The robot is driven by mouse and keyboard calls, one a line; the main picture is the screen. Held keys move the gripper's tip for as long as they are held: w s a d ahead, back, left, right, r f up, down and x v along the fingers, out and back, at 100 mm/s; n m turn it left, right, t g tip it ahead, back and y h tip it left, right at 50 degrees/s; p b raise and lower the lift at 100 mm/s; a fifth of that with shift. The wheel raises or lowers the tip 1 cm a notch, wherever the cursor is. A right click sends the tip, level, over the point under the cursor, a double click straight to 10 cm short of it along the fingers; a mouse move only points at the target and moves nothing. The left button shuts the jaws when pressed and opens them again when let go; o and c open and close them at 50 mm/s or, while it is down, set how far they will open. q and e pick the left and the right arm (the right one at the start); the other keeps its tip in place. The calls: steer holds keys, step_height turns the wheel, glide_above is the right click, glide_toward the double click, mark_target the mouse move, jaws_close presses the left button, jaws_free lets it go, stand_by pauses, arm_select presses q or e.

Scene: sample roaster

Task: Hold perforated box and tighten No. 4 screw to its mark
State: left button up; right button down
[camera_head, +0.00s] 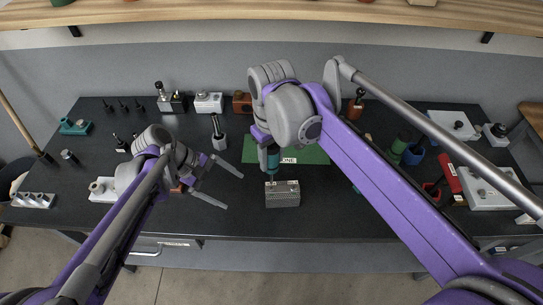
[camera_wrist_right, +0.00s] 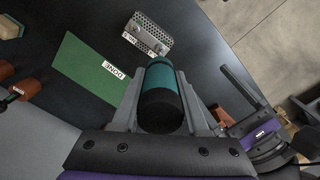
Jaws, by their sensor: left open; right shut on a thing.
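The perforated box (camera_head: 282,198), a grey metal block with holes, sits on the black bench near its front edge; it also shows in the right wrist view (camera_wrist_right: 153,32), with small labels on its top. My right gripper (camera_wrist_right: 160,88) is shut on a teal and black screwdriver handle (camera_wrist_right: 160,78). In the head view the teal handle (camera_head: 271,159) stands above the back of the box; I cannot tell whether its tip touches a screw. My left gripper (camera_head: 235,191) is open, its fingers pointing toward the box from the left, apart from it. Screw numbers and marks are too small to read.
A green mat (camera_head: 312,153) labelled DONE lies just behind the box. Tools and fixtures stand along the back and both sides of the bench. A red-handled tool (camera_head: 451,178) and grey fixture lie at the right.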

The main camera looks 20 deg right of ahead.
mark_target(279, 193)
arm_select(q)
steer(key=w+d+f+g, duration=0.1)
steer(key=d, duration=0.1)
steer(key=w+d+f+n+g+h, duration=0.1)
steer(key=w+d, duration=0.1)
steer(key=w+d+f+n+g+h, duration=0.1)
steer(key=d+g, duration=0.1)
steer(key=shift+w+d+f, duration=0.1)
steer(key=shift+w, duration=0.05)
steer(key=shift+w+d+f+g+h, duration=0.2)
steer(key=shift+d+f+g+h, duration=0.2)
steer(key=shift+h, duration=0.1)
steer(key=shift+n, duration=0.3)
steer(key=shift+x, duration=5.05)
steer(key=shift+c, duration=0.3)
jaws_close()
steer(key=shift+o, duration=0.3)
jaws_free()
